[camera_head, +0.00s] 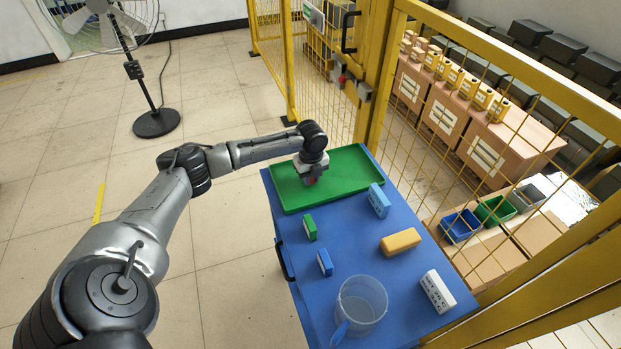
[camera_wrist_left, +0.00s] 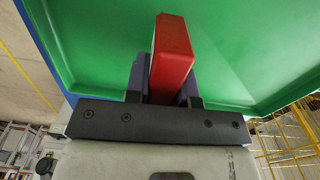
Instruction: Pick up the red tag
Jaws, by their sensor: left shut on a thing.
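The red tag (camera_wrist_left: 172,55) is a small red block between the fingers of my left gripper (camera_wrist_left: 164,80) in the left wrist view. The gripper is shut on it. In the head view my left gripper (camera_head: 311,178) is over the green tray (camera_head: 345,190), near the tray's left part, and only a little red shows below it. I cannot tell whether the tag touches the tray. The green tray fills much of the left wrist view (camera_wrist_left: 240,50). My right gripper is not in view.
The blue table (camera_head: 340,240) holds a green tag (camera_head: 310,228), blue tags (camera_head: 325,262) and (camera_head: 379,200), a yellow block (camera_head: 400,242), a white block (camera_head: 437,291) and a clear container (camera_head: 362,305). A yellow mesh fence (camera_head: 400,150) runs along the right side.

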